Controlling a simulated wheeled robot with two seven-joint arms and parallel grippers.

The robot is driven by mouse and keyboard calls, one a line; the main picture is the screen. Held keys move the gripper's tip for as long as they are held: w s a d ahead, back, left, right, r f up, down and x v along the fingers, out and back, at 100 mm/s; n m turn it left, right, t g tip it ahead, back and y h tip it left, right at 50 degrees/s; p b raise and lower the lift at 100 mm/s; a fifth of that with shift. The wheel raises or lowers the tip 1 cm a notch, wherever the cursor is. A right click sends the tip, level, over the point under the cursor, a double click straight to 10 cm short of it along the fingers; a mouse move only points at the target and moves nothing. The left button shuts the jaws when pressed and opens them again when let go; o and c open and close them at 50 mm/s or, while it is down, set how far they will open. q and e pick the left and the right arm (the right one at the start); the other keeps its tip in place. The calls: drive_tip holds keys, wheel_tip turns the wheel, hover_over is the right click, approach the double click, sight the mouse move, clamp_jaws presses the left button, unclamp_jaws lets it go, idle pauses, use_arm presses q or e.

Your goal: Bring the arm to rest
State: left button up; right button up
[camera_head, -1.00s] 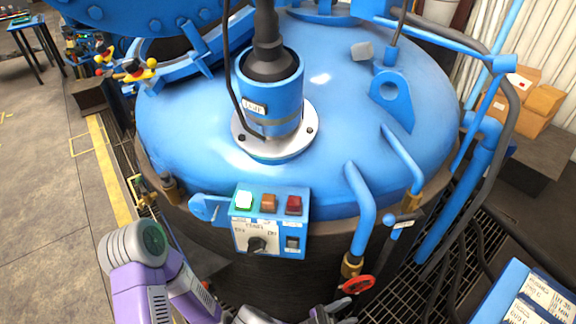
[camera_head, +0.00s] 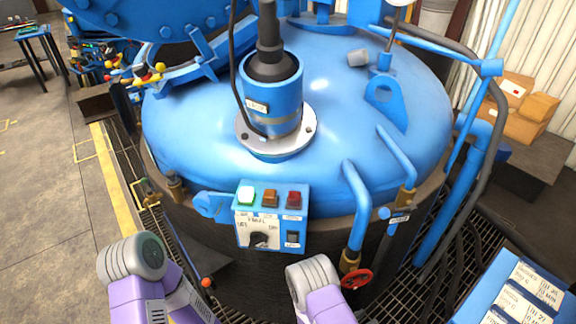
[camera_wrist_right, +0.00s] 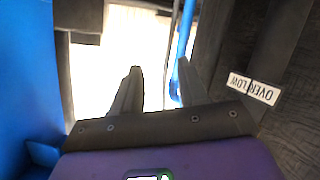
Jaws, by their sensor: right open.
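In the wrist view my right gripper (camera_wrist_right: 157,88) is open. Its two dark fingers stand apart with only a bright white background and a thin blue pipe between and beyond them. Nothing is held. In the head view my right arm (camera_head: 318,290) shows at the bottom centre as a grey rounded joint and purple link; its gripper is out of that picture. My left arm (camera_head: 140,270) shows at the lower left, and its gripper is not in view.
The blue furnace lid (camera_head: 210,140) fills the middle. A control box (camera_head: 271,217) with a lit green-white button, a red valve wheel (camera_head: 357,278) and pipes stand near my right arm. Floor at left is open.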

drive_tip(key=s+a+f+g+y, duration=0.2)
drive_tip(key=a+f+y, duration=0.1)
drive_tip(key=f+y, duration=0.2)
drive_tip(key=s+a+r+n+g+y, duration=0.5)
drive_tip(key=s+a+y, duration=0.4)
drive_tip(key=a+y, duration=0.2)
drive_tip(key=shift+s+a, duration=0.15)
drive_tip(key=shift+a, duration=0.05)
